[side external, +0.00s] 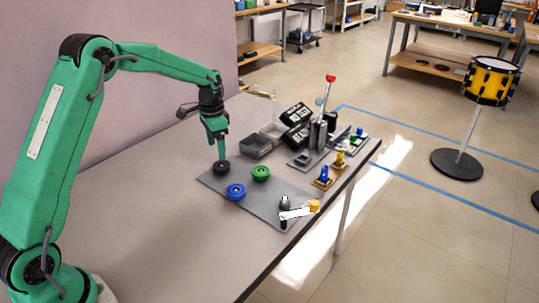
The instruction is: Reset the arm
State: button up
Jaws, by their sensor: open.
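My arm is green and reaches in from the left. My gripper (221,155) points down just above or at the black round piece (221,167), near the back left end of a grey plate (262,207). I cannot tell whether the fingers touch the black piece. A blue round piece (236,191) and a green round piece (261,173) sit on the same plate, apart from my gripper.
Grey bins (255,146) and black boxes (296,114) stand behind the plate. A post with a red top (330,79) rises at the back right. A white piece (295,213) and an orange piece (314,206) sit at the plate's front right. The table's left front is clear.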

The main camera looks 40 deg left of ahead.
jog(key=shift+r, duration=0.75)
jog(key=s+d+r+n+t, duration=0.1)
jog(key=s+d+r, duration=0.2)
jog(key=s+r, duration=0.35)
jog(key=s+d+r+n+t, duration=0.1)
jog(key=s+d+r, duration=0.35)
jog(key=r, duration=0.25)
jog(key=s+d+n+t, duration=0.1)
jog(key=s+d, duration=0.1)
jog(key=s, duration=0.7)
jog(key=s+d+r+n+t, duration=0.1)
jog(key=s+d+t, duration=0.1)
jog(key=s, duration=0.8)
jog(key=shift+n+t, duration=0.3)
